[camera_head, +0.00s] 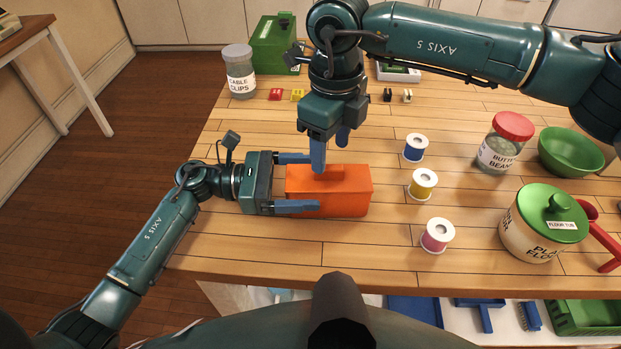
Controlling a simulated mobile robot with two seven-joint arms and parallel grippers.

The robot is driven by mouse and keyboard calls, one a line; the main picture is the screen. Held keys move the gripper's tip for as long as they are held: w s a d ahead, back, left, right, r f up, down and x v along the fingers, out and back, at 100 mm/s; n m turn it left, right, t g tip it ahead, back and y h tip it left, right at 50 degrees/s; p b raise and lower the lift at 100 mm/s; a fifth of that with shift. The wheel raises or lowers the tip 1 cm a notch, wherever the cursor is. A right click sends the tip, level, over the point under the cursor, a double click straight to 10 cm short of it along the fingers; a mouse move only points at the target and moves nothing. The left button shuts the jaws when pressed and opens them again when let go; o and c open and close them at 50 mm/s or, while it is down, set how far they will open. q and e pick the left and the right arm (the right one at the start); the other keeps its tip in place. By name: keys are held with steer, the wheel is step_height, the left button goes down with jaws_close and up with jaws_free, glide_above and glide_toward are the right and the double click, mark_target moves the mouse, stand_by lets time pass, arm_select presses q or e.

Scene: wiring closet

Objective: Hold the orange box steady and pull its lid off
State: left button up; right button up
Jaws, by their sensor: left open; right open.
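The orange box (342,204) stands upright on the wooden table near its front edge. Its orange lid (350,174) is on top, with a raised handle partly hidden behind a finger of my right gripper. My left gripper (296,183) comes in from the left and is open, one blue finger along the far side of the box and one along the near side. I cannot tell whether these fingers touch the box. My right gripper (330,157) points down from above at the lid's handle. It is open, its fingertips at or just above the lid.
Blue, yellow and pink spools (423,184) stand right of the box. A red-lidded jar (502,146), green bowl (570,152) and flour canister (541,229) are further right. A cable clips jar (239,72) and green box (275,45) stand behind. Small clips (297,95) lie there too.

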arm_select(q)
steer(key=a, duration=1)
steer(key=shift+s+a, duration=0.25)
steer(key=shift+s, duration=0.15)
